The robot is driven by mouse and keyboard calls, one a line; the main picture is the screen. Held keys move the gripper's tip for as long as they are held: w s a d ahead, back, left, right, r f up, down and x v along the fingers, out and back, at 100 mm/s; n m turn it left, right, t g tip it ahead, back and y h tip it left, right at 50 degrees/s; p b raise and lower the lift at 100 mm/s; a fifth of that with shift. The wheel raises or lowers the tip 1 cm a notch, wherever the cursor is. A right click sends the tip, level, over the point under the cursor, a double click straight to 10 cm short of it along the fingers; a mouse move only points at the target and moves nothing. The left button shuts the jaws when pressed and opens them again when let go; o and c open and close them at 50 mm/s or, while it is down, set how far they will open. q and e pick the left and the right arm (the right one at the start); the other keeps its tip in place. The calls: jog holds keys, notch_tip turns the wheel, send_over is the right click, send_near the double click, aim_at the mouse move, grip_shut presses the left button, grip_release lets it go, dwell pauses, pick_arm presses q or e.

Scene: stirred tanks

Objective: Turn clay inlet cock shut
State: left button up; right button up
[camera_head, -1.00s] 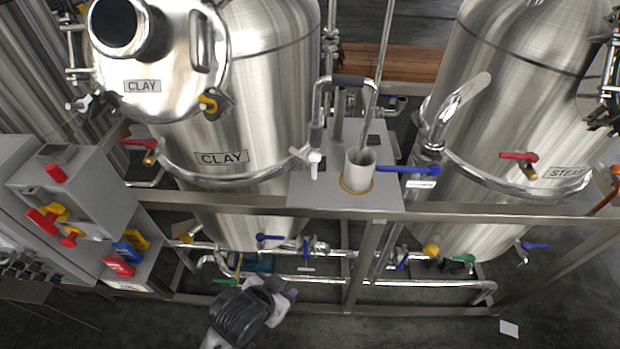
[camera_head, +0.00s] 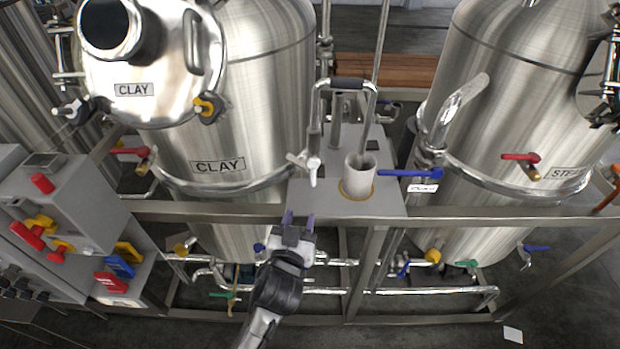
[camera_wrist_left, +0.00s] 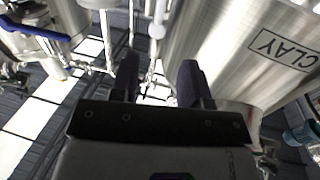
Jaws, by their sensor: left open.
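The clay tank (camera_head: 262,130) is a steel vessel with a CLAY label; it also shows in the left wrist view (camera_wrist_left: 225,60). A red-handled cock (camera_head: 130,151) sits at its left side, and a blue handle (camera_head: 260,247) shows low in front of it, partly hidden by my gripper. I cannot tell which cock is the clay inlet. My left gripper (camera_head: 299,219) is open and empty, in front of the frame rail below the clay tank. In the left wrist view its fingers (camera_wrist_left: 158,82) stand apart with pipes behind them. My right gripper is not in view.
A grey shelf (camera_head: 300,200) carries a white cup (camera_head: 360,177) and a white-handled tap (camera_head: 306,163). A long blue lever (camera_head: 408,173) is beside it. A steel rail (camera_head: 470,212) crosses in front. A control box with red and yellow knobs (camera_head: 62,247) stands at left.

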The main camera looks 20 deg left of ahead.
aim_at(313, 176)
pick_arm(q)
jog(key=w, duration=0.4)
jog(key=w+a, duration=0.1)
jog(key=w, duration=0.4)
jog(key=w+a, duration=0.1)
jog(key=w, duration=0.3)
jog(key=shift+w+b, duration=0.3)
jog(key=shift+b, duration=0.05)
grip_shut()
